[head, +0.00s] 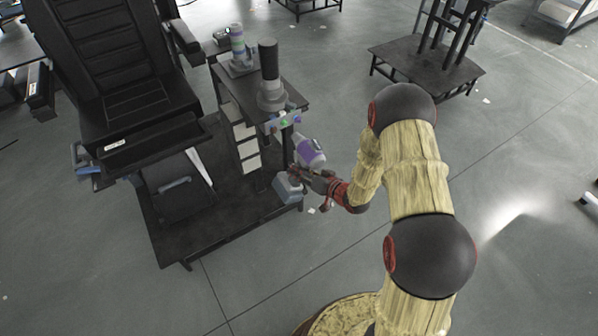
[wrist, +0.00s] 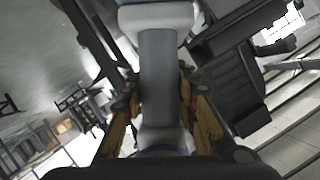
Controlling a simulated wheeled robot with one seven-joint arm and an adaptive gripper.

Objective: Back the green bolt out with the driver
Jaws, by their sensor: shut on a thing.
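The driver (head: 309,153) has a purple and pale grey body, a grey handle and a blue-grey foot. My gripper (head: 299,173) is shut on its handle. The driver is held upright beside the dark column stand, just below the ring of bolts. The wrist view shows the driver's grey handle (wrist: 160,75) between the two fingers of my gripper (wrist: 159,100). The green bolt (head: 284,122) is small, on the front of the ring under the black-topped column. The driver and the bolt are apart. The driver's tip and the bolt's depth are unclear.
The column (head: 268,62) stands on a dark table (head: 291,93). A striped cylinder (head: 238,45) stands behind it. A black reclining chair (head: 115,85) is on the left, over a dark platform (head: 172,235). Other small coloured bolts flank the green one.

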